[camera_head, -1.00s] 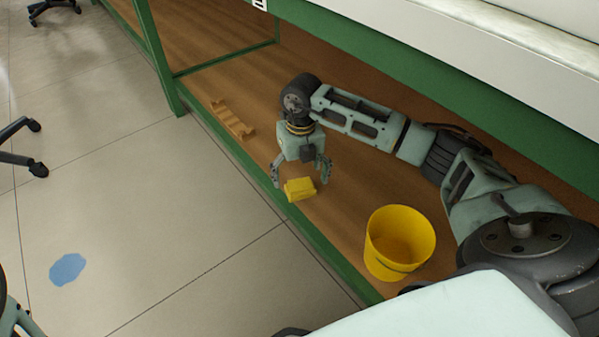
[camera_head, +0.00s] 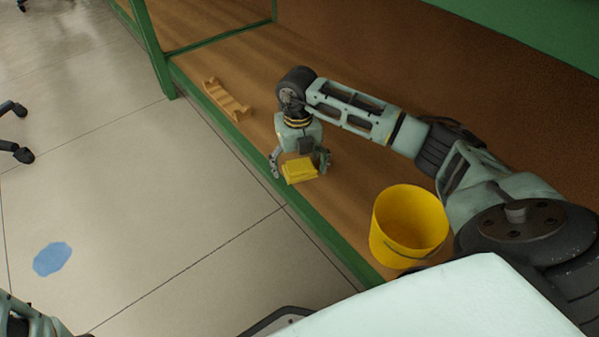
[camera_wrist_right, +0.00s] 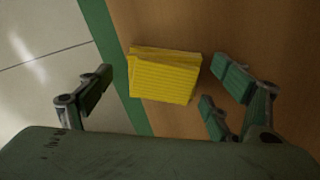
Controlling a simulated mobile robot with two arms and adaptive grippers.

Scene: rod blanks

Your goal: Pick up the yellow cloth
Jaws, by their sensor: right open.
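The yellow cloth (camera_head: 299,170) is a folded, ribbed block on the wooden shelf, close to its green front edge. My right gripper (camera_head: 300,166) is over the cloth, open, with a finger on either side of it. In the right wrist view the cloth (camera_wrist_right: 165,76) lies between and ahead of the spread fingers (camera_wrist_right: 160,92), with gaps on both sides. I cannot tell how high the fingertips are above the shelf. The left gripper is not clearly in view; only a part of my left arm shows at the lower left corner.
A yellow bucket (camera_head: 408,226) stands on the shelf to the right of the cloth. A small wooden rack (camera_head: 226,99) lies to the left. The green shelf edge (camera_head: 225,131) borders the tiled floor, which has a blue patch (camera_head: 52,259).

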